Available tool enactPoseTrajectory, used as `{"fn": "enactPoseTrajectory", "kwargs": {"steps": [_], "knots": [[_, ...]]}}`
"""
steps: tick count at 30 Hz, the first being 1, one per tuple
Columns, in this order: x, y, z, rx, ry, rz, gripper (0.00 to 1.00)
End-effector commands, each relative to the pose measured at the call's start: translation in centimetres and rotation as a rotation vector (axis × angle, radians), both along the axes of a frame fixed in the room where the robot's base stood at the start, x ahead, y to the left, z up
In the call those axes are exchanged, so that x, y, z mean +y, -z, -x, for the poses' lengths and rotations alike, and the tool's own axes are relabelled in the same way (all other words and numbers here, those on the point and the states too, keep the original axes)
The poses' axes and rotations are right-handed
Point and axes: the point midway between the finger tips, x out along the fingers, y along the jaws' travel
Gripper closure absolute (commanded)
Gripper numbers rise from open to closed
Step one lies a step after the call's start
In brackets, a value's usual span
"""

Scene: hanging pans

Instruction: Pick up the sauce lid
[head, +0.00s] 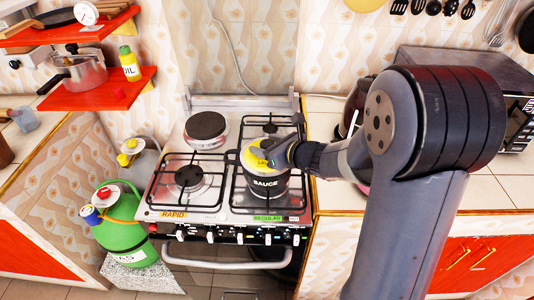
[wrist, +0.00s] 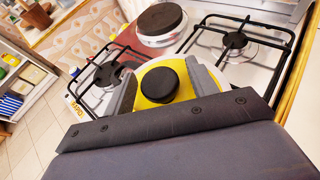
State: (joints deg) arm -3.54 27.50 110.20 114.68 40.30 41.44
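The sauce lid (head: 253,158) is yellow and white with a black knob. It sits on a dark pot (head: 265,185) marked SAUCE on the right side of the stove. In the wrist view the lid (wrist: 152,82) shows its round black knob from close above. My gripper (head: 279,151) is over the lid, reaching in from the right. In the wrist view its two grey fingers stand apart, one on each side of the knob, with visible gaps to it. The fingers hide parts of the lid's edge. Whether they touch the lid is unclear.
The stove (head: 225,215) has black grates and a round dark hotplate (head: 205,126) behind left. Red shelves (head: 110,90) with a pressure cooker (head: 80,72) and yellow bottle (head: 130,64) hang at left. A green gas cylinder (head: 122,235) stands left. A microwave (head: 520,90) is at right.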

Motion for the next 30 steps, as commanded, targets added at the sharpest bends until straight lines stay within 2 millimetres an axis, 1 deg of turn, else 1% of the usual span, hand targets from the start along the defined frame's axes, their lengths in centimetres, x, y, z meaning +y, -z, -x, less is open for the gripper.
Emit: {"fn": "enactPoseTrajectory", "kwargs": {"steps": [1, 2, 18, 26, 29, 30], "knots": [[0.0, 0.0, 0.0, 0.000, 0.000, 0.000, 0.49], [0.0, 0.0, 0.0, 0.000, 0.000, 0.000, 0.52], [0.0, 0.0, 0.0, 0.000, 0.000, 0.000, 0.96], [0.0, -0.4, 0.0, -0.002, 0.000, -0.001, 0.96], [0.0, -1.6, 0.0, -0.005, -0.001, -0.001, 0.96], [0.0, -2.3, 0.0, -0.006, -0.001, 0.001, 0.96]]}}
